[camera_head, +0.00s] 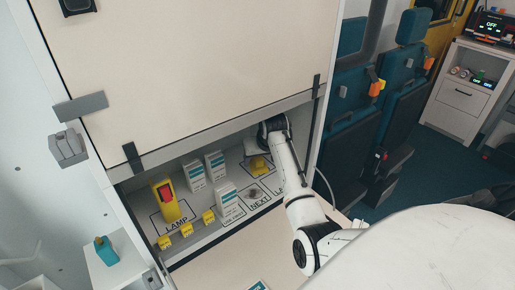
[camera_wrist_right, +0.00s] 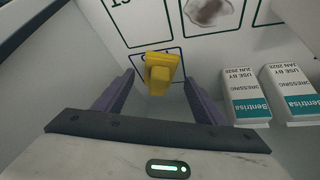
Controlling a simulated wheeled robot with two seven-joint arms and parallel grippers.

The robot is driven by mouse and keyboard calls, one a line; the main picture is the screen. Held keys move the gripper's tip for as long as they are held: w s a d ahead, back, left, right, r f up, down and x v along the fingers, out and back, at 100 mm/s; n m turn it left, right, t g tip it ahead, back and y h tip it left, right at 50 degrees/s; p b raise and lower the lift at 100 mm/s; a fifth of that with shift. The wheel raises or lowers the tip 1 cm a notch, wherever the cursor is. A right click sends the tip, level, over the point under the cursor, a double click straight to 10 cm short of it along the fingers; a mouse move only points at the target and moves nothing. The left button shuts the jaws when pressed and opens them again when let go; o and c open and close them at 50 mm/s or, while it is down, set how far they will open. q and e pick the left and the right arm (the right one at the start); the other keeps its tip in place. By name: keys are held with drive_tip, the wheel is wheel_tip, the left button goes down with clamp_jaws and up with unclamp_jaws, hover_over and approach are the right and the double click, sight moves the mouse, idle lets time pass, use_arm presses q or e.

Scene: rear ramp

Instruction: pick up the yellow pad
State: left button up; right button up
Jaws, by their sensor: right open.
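A small yellow piece, which I take to be the yellow pad (camera_wrist_right: 160,72), has a raised block on it. It lies over an outlined, lettered field on the white shelf floor. In the head view the yellow pad (camera_head: 259,165) shows in the right part of the shelf, partly covered by my right gripper. My right gripper (camera_wrist_right: 159,80) is open, with one purple finger on each side of the pad in the picture. I see gaps between pad and fingers. In the head view my right gripper (camera_head: 262,148) reaches in under the cabinet's upper edge. My left gripper is not in view.
White dressing boxes (camera_wrist_right: 287,92) stand close to the right finger. More boxes (camera_head: 194,176), a yellow lamp (camera_head: 167,205) and several yellow pieces (camera_head: 187,229) are on the shelf's left. The cabinet's large panel (camera_head: 190,60) hangs above; a side wall bounds the right.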

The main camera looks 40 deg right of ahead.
drive_tip(key=w, duration=0.1)
drive_tip(key=w+d+f, duration=0.1)
drive_tip(key=w, duration=0.1)
drive_tip(key=shift+d+f, duration=0.3)
drive_tip(key=shift+d, duration=0.05)
drive_tip(key=shift+w+d+f, duration=0.15)
drive_tip(key=shift+w+f, duration=0.15)
drive_tip(key=shift+f, duration=0.2)
drive_tip(key=c, duration=1.1)
drive_tip(key=shift+r, duration=0.1)
drive_tip(key=shift+r, duration=0.25)
wheel_tip(320, 180, up, 2)
drive_tip(key=shift+w+r, duration=0.1)
drive_tip(key=shift+r, duration=0.15)
drive_tip(key=s+a, duration=0.3)
drive_tip(key=s, duration=0.2)
drive_tip(key=s+a, duration=0.2)
drive_tip(key=s, duration=0.3)
drive_tip(key=s+a, duration=0.3)
drive_tip(key=s, duration=0.3)
drive_tip(key=shift+a+r, duration=0.15)
drive_tip(key=shift+a, duration=0.2)
